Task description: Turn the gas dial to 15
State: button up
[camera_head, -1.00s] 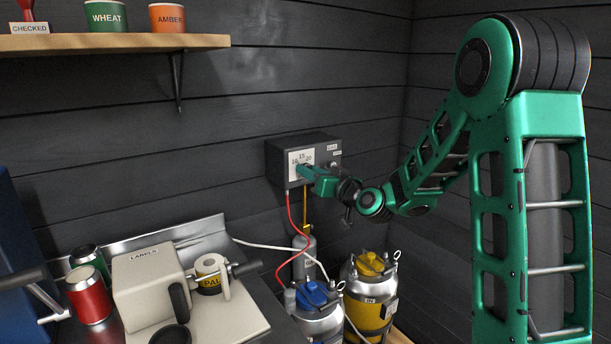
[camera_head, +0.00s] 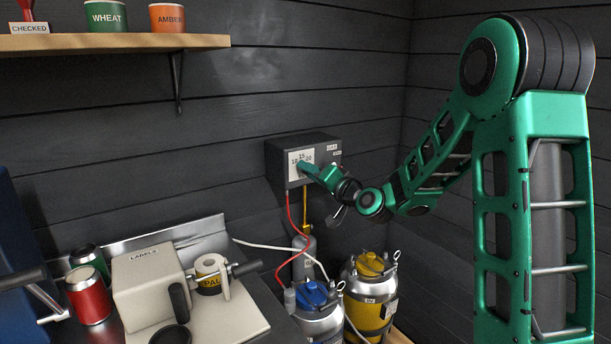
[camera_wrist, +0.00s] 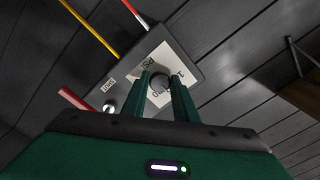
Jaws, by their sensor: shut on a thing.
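The gas box (camera_head: 280,150) is a dark grey box on the back wall with a white scale plate (camera_head: 292,158) marked 10, 15 and 20. My gripper (camera_head: 308,168) reaches its front from the right and covers the dial in the head view. In the wrist view my gripper (camera_wrist: 165,93) is shut on the dark round dial (camera_wrist: 159,82), one finger on each side. The box (camera_wrist: 195,65) and its white plate (camera_wrist: 184,74) show around the fingers. The dial's pointer is hidden, so I cannot tell its setting.
A red hose (camera_head: 290,212) and a yellow pipe (camera_head: 305,205) run down from the box. Kegs with a blue top (camera_head: 313,294) and a yellow top (camera_head: 370,264) stand below. A label machine (camera_head: 150,285) stands at the lower left. A shelf (camera_head: 110,42) is above.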

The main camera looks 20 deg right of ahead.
jog(key=shift+d+f, duration=0.1)
jog(key=shift+f, duration=0.05)
jog(key=o, duration=1)
jog(key=shift+s, duration=0.1)
jog(key=v, duration=1)
jog(key=shift+s+d, duration=0.1)
jog(key=shift+s, duration=0.2)
